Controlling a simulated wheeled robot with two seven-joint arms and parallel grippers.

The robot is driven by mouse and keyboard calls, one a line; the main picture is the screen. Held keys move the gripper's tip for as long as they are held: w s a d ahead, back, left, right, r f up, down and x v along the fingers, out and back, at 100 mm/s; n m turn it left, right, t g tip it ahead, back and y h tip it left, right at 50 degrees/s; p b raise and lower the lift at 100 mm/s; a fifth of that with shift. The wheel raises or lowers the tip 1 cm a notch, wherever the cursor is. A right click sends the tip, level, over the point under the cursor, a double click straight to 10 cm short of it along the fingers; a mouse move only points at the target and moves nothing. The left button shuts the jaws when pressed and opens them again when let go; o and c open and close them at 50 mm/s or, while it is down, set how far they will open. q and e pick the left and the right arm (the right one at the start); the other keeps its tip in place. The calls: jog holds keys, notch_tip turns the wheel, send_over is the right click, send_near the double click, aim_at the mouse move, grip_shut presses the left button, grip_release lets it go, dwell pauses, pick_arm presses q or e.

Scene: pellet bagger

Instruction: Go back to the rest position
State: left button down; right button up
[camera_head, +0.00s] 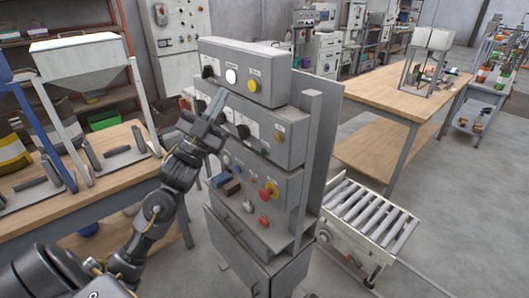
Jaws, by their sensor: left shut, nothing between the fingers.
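My left gripper (215,104) is shut and empty. It is raised in front of the grey control panel (290,143), and its fingers overlap the left part of the panel's upper boxes in the picture. I cannot tell whether the fingertips touch the panel. The top box carries a black knob, a lit white button (231,76) and a yellow button (253,85). The gripper and wrist hide part of the panel's left side. My right gripper is not in view.
A wooden bench (85,200) with a white hopper (80,58) stands at the left, close to my left arm. A roller conveyor (372,216) stands right of the panel. Another wooden table (405,97) is behind it. Grey floor (450,200) is open at the right.

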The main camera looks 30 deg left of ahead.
pick_arm(q)
jog(key=s+d+f+n+g+y, duration=0.15)
jog(key=f+g, duration=0.25)
jog(key=f, duration=0.6)
jog(key=d+f+n+g+y, duration=0.3)
jog(key=f+g, duration=0.1)
jog(key=f, duration=0.6)
jog(key=s+d+f+n+g+y, duration=0.1)
jog(key=d+f+n+g+y, duration=0.2)
jog(key=f, duration=0.7)
jog(key=s+d+f+g+h, duration=0.1)
jog(key=s+d+f+g, duration=0.25)
jog(key=s+f, duration=0.3)
jog(key=s+d+f+g+h, duration=0.1)
jog(key=s+d+f+g, duration=0.1)
jog(key=s+f+g, duration=0.45)
jog(key=s+d+f+g+h, duration=0.15)
jog(key=s+f, duration=0.25)
jog(key=s, duration=0.5)
notch_tip(320, 180, down, 28)
jog(key=s+g+y, duration=0.1)
jog(key=s+g, duration=0.1)
jog(key=s, duration=0.1)
jog(key=s+a+f+g, duration=0.1)
jog(key=s+a+f, duration=0.1)
jog(key=s+f, duration=1.1)
jog(key=shift+s+f, duration=0.3)
jog(key=shift+s, duration=0.75)
